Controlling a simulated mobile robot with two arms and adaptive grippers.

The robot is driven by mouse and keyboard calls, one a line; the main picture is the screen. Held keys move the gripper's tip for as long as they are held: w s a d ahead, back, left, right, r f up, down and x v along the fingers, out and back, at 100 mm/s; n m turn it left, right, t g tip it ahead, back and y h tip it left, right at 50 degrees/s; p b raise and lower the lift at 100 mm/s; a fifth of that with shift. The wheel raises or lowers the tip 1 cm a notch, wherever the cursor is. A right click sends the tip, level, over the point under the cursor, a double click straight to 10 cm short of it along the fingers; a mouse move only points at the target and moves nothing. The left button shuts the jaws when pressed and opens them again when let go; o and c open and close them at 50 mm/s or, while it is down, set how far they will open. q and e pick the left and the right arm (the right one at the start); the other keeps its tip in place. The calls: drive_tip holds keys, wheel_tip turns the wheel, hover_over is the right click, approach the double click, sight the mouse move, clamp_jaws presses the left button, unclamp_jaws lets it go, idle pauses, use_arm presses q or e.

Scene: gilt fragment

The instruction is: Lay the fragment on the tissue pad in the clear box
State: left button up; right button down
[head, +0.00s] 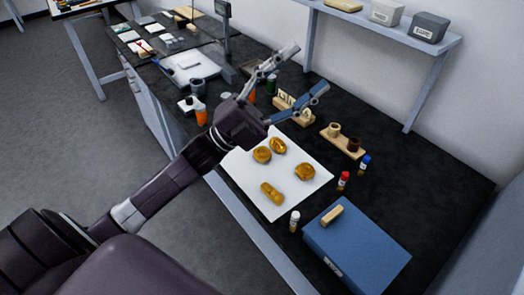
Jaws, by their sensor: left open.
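Several gold-coloured pieces lie on a white sheet (240,172) on the dark bench. Two rounded ones, the left piece (262,155) and the upper piece (278,146), lie close together. Another rounded piece (305,171) is to their right, and an elongated piece (272,193) is nearest the front. I cannot tell which is the fragment. My left gripper (311,68) is open and empty, its fingers spread above the bench beyond the sheet. A pale flat item (195,66) lies farther back; I cannot tell whether it is the clear box with its pad. My right gripper is out of view.
Small bottles, including a white-capped one (294,221) and a red-capped one (344,181), stand near the sheet. A wooden holder (342,141) stands behind. The bench's right side is clear.

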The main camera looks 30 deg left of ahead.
use_arm(q)
drive_tip(key=s+d+m+g+h, duration=0.3)
drive_tip(key=s+d+m+g, duration=0.1)
drive_tip(key=d+m+g, duration=0.55)
drive_tip(key=m+g+y+p, duration=0.3)
drive_tip(key=g+y, duration=0.2)
drive_tip(key=y, duration=1.7)
approach(261, 151)
drive_tip(key=x, duration=0.2)
drive_tip(key=shift+s+a+f+t, duration=0.15)
drive_tip(key=shift+s+f+t, duration=0.1)
drive_tip(key=shift+s, duration=0.25)
drive_tip(key=x, duration=0.2)
drive_tip(key=p+x, duration=0.1)
drive_tip(key=x, duration=0.1)
drive_tip(key=p+x, duration=0.1)
drive_tip(key=x, duration=0.1)
drive_tip(key=shift+w+d+f, duration=0.1)
drive_tip(key=shift+w+d, duration=0.1)
drive_tip(key=shift+w, duration=0.2)
drive_tip(key=shift+w+f, duration=0.1)
drive_tip(key=shift+f, duration=0.2)
drive_tip(key=shift+c, duration=0.7)
